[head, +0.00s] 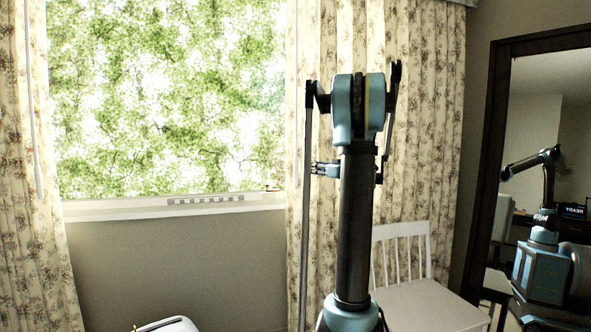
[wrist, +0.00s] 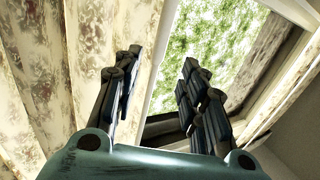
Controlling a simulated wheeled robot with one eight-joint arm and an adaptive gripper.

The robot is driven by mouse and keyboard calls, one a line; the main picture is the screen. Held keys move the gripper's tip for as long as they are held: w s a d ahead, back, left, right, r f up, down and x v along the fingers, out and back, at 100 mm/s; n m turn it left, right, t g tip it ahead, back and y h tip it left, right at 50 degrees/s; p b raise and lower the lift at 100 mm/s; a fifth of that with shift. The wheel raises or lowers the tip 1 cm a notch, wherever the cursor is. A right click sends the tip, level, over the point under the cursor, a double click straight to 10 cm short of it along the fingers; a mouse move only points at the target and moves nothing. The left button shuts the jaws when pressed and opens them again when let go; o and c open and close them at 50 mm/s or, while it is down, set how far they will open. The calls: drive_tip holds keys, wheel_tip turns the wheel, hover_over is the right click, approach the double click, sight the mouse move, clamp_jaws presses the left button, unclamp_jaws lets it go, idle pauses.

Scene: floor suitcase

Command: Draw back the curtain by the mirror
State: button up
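The floral curtain by the mirror (head: 425,120) hangs at the right side of the window and covers its right part. The curtain (wrist: 60,80) fills the left there. The mirror (head: 495,150) stands at the far right.
A white chair (head: 420,300) stands below the curtain, right of my arm. The window (head: 165,100) has a sill (head: 110,210). A left curtain (head: 25,230) hangs with its own rod (head: 33,130). A white object (head: 170,325) shows at the bottom edge.

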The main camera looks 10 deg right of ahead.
hover_over(296, 182)
drive_tip(key=w, duration=0.1)
drive_tip(key=shift+w, duration=0.1)
idle(0.3)
clamp_jaws()
